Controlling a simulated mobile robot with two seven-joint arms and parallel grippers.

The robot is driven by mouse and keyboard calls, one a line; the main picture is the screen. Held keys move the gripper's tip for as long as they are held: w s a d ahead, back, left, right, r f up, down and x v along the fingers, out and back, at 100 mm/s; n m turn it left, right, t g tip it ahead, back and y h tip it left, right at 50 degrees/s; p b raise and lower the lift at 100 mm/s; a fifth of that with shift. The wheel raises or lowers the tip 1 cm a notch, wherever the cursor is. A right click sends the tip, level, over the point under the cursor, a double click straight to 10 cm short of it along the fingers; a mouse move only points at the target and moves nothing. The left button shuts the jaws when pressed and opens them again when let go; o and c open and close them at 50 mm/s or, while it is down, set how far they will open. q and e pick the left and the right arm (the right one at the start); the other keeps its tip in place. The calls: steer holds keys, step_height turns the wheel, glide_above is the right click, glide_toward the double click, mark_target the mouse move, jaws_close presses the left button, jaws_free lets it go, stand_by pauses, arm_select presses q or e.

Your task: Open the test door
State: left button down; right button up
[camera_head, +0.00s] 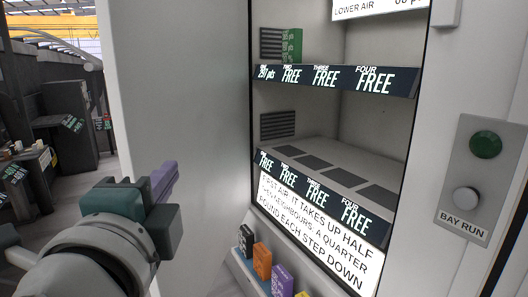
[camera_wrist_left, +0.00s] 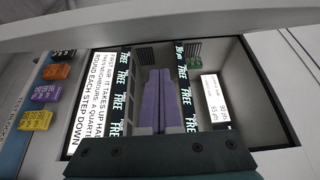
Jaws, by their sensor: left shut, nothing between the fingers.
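A tall pale grey panel (camera_head: 185,100) stands upright along the left side of a shelf bay; it looks like a door standing out from the opening, but no label marks it as the test door. Its edge seems to cross the top of the left wrist view (camera_wrist_left: 130,27). The bay's front is open, and its shelves show. My left gripper (camera_head: 166,178) is in front of the panel, its purple fingers shut and empty. In the left wrist view its fingers (camera_wrist_left: 162,100) lie together, pointing towards the shelves. Contact with the panel cannot be told. My right gripper is out of view.
A green box (camera_head: 291,45) stands on the upper shelf (camera_head: 335,80). Small coloured boxes, one orange (camera_head: 262,261), stand on a low ledge. A plate with a green button (camera_head: 486,144) and a white knob (camera_head: 466,199), marked BAY RUN, is at right. Open floor lies left.

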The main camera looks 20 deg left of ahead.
mark_target(154, 157)
arm_select(q)
steer(key=w+a+p, duration=0.1)
steer(key=w+a, duration=0.4)
steer(key=shift+w+a, duration=0.25)
steer(key=shift+a+p, duration=0.3)
steer(key=shift+a, duration=0.15)
steer(key=shift+s, duration=0.1)
